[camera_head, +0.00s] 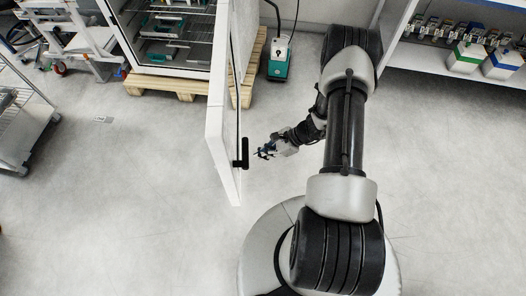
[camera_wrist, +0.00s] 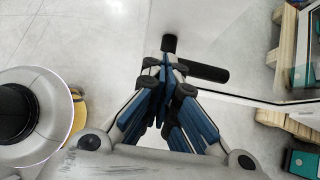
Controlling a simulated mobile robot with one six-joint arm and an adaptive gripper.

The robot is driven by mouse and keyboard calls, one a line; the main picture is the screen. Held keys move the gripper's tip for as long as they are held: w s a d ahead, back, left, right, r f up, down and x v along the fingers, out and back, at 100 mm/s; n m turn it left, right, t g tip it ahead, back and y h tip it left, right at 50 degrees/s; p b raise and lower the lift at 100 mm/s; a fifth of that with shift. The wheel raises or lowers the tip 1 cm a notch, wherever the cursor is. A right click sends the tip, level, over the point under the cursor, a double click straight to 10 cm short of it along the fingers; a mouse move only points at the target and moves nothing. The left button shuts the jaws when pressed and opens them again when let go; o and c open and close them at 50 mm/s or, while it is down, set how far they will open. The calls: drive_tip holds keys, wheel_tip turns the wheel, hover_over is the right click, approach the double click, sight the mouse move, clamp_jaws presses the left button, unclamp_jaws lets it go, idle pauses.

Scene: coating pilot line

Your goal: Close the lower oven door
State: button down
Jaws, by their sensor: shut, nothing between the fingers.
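The oven door (camera_head: 219,125) stands wide open, swung out from the oven (camera_head: 168,68) toward the camera, and shows nearly edge-on. Its black bar handle (camera_head: 244,153) is near the free end, on the right-hand face. The handle also shows in the wrist view (camera_wrist: 208,72), just beyond the fingertips. My gripper (camera_head: 263,153) is just right of the handle, on the same side of the door. In the wrist view my gripper (camera_wrist: 170,66) is shut and empty. Whether the fingertips touch the handle or door, I cannot tell.
The oven stands on a wooden pallet (camera_head: 185,88) with racks inside. A green-and-white device (camera_head: 279,65) stands on the floor right of it. The floor (camera_head: 120,190) left of the door is clear.

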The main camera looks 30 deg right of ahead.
drive_tip(key=w+a+f, duration=0.1)
drive_tip(key=a, duration=0.1)
drive_tip(key=w+a+f+b, duration=0.1)
drive_tip(key=a+f, duration=0.1)
drive_tip(key=w+a+f, duration=0.1)
drive_tip(key=a, duration=0.2)
drive_tip(key=shift+f+b, duration=0.15)
drive_tip(key=shift+b, duration=0.2)
drive_tip(key=shift+w+a, duration=0.2)
drive_tip(key=shift+a, duration=0.05)
